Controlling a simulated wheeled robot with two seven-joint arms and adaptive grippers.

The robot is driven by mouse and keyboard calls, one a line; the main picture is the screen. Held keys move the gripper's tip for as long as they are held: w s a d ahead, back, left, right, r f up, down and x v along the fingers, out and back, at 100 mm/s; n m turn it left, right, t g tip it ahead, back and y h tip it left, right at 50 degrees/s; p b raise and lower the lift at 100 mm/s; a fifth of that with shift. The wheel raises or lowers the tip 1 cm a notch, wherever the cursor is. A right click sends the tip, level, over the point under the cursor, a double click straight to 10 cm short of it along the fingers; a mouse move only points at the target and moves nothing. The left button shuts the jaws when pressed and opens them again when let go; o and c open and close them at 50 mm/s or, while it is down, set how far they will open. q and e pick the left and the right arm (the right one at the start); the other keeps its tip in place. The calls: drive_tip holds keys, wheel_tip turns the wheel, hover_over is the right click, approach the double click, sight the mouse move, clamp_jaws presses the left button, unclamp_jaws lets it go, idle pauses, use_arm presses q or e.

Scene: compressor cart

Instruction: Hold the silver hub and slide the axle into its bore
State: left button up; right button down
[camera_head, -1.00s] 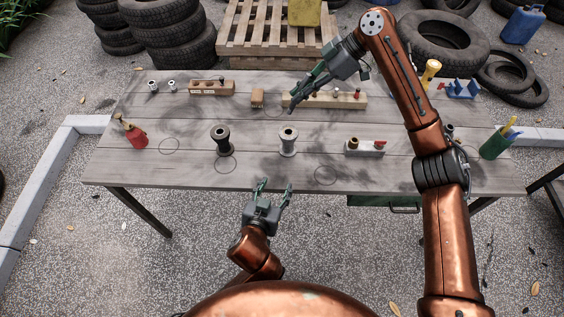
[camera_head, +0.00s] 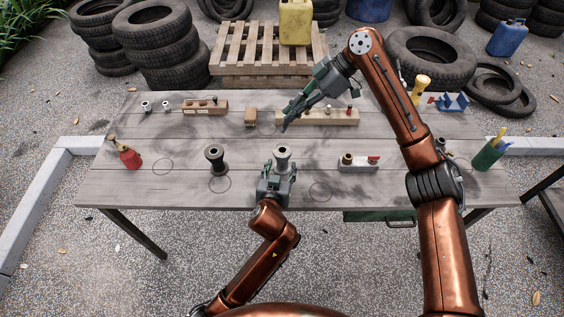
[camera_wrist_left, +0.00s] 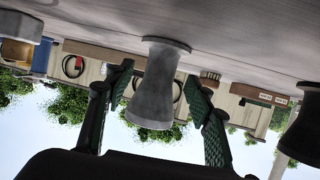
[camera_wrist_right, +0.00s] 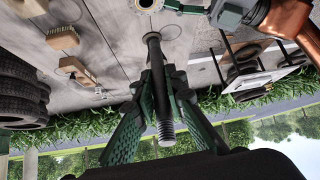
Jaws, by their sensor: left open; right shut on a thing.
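The silver hub (camera_head: 283,152) stands upright near the front middle of the table. My left gripper (camera_head: 279,170) is open around it at the front edge. In the left wrist view the hub (camera_wrist_left: 154,88) stands between the two open green fingers (camera_wrist_left: 158,100), with gaps on both sides. My right gripper (camera_head: 289,117) is above the table, behind the hub. In the right wrist view its fingers (camera_wrist_right: 160,85) are shut on the dark axle (camera_wrist_right: 157,75), whose threaded end shows. The axle is apart from the hub (camera_wrist_right: 146,4); it is hard to make out in the head view.
A dark hub (camera_head: 215,157) stands left of the silver one. A red oil can (camera_head: 128,157) is further left. Wooden blocks (camera_head: 205,107) line the back.

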sight(282, 165)
use_arm(q)
drive_tip(key=shift+x, duration=1.95)
drive_tip(key=shift+c, duration=0.2)
clamp_jaws()
